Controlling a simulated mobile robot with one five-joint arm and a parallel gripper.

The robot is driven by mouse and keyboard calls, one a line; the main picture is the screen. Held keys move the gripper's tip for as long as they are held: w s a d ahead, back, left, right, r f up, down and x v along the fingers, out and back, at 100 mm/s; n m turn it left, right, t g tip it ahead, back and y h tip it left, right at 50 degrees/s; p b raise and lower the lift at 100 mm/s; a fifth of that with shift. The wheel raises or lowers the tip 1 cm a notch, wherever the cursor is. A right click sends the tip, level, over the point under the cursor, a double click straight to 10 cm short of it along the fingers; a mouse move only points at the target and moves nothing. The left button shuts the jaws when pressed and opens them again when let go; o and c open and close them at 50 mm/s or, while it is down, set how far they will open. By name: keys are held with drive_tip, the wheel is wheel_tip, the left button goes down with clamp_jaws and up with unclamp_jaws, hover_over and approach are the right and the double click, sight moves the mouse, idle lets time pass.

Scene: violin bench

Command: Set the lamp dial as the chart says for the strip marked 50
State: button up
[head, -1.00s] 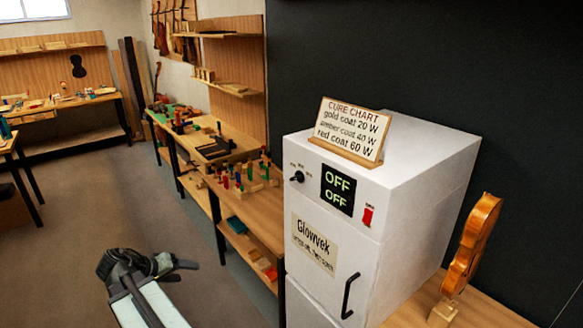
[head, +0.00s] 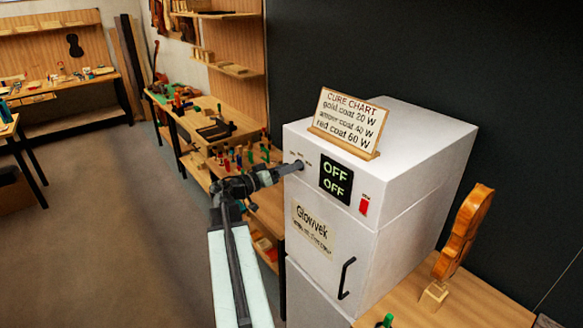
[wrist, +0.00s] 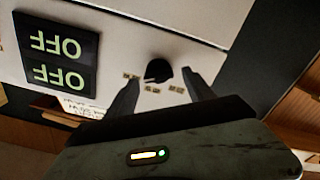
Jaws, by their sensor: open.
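The lamp dial is a black knob (wrist: 158,70) on the white cabinet's front. In the wrist view it lies just beyond and between the fingertips of my gripper (wrist: 163,86), with small blurred labels around it. My gripper is open. In the head view my gripper (head: 288,170) reaches the panel's left end at the dial; whether it touches cannot be told. The cure chart (head: 346,122) on top of the cabinet reads gold coat 20 W, amber coat 40 W, red coat 60 W. The display (head: 335,178) reads OFF twice. I see no strip marked 50.
The white cabinet (head: 400,160) has a red switch (head: 364,205) and a black door handle (head: 346,278). A violin body (head: 465,232) stands on the bench at right. A workbench with several small tools (head: 245,155) runs behind my arm. Open floor (head: 110,240) lies left.

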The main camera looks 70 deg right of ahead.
drive_tip(key=shift+s+d, duration=0.35)
drive_tip(key=shift+d, duration=0.2)
clamp_jaws()
drive_tip(key=shift+n, duration=0.3)
drive_tip(key=n, duration=1.1)
drive_tip(key=shift+w+f, duration=0.15)
drive_tip(key=shift+f, duration=0.1)
unclamp_jaws()
